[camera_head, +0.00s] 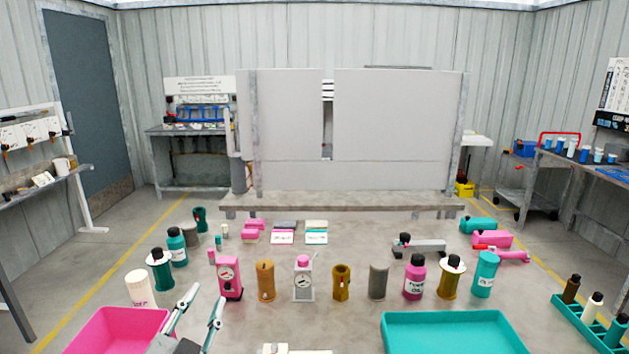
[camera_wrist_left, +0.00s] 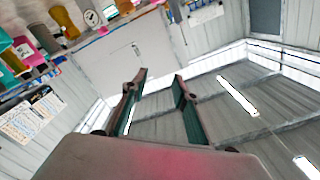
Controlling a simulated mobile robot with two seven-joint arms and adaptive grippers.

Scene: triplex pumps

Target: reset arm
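My left gripper (camera_head: 208,294) is at the lower left in the head view, above the table's near part beside the pink tray (camera_head: 118,326). Its two fingers are apart with nothing between them. In the left wrist view the gripper (camera_wrist_left: 161,74) is also open and empty, with walls and ceiling lights behind it. That view is tilted. My right gripper is not in view in either picture.
The table (camera_head: 330,254) bears a row of bottles and pump parts, including a pink gauge unit (camera_head: 230,279), a brown cylinder (camera_head: 266,281) and a pink bottle (camera_head: 414,279). A teal tray (camera_head: 455,318) lies at the front right. A teal rack (camera_head: 590,325) holds bottles farther right.

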